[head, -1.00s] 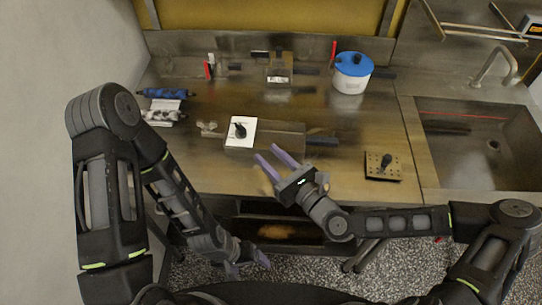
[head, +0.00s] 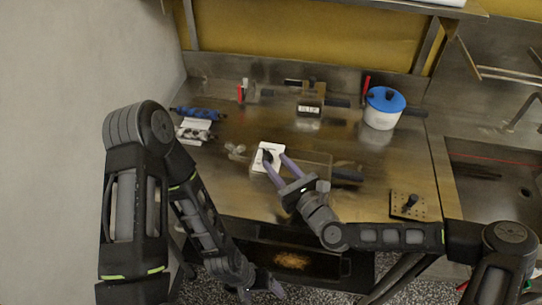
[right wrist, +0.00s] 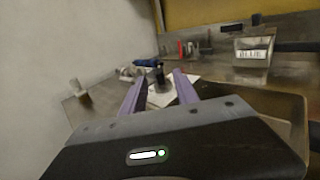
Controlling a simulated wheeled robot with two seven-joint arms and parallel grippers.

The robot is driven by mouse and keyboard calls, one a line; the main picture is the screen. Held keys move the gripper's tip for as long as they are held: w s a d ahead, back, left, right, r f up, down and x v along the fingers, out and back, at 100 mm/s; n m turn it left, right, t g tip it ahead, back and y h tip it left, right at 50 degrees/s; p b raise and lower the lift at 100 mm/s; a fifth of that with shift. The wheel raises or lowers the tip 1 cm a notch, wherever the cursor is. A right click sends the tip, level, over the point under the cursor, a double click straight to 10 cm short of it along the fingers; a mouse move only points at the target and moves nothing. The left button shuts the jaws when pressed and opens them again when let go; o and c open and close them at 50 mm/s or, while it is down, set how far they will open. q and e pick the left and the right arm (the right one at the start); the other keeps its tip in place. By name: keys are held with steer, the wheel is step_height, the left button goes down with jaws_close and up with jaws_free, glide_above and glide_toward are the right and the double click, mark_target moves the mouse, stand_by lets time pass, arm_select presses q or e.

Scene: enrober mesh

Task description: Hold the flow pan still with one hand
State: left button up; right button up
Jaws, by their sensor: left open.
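A shallow rectangular metal pan with a dark handle, which looks like the flow pan (head: 316,164), sits mid-counter. A white card (head: 262,160) with an upright black knob lies at its left end; the knob (right wrist: 160,77) also shows in the right wrist view. My right gripper (head: 273,158) is open, its purple fingers reaching over the pan to either side of the knob. Contact with the knob cannot be told. My left gripper (head: 262,291) is open and empty, low in front of the counter, away from the pan.
A blue-lidded white pot (head: 383,110) and a small labelled metal box (head: 310,106) stand at the back. A perforated plate with a black knob (head: 408,205) lies right, before the sink (head: 495,175). Blue and white rolls (head: 195,125) lie left. An open shelf is below the counter.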

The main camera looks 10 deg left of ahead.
mark_target(272, 158)
steer(key=shift+x, duration=2)
steer(key=shift+c, duration=0.4)
jaws_close()
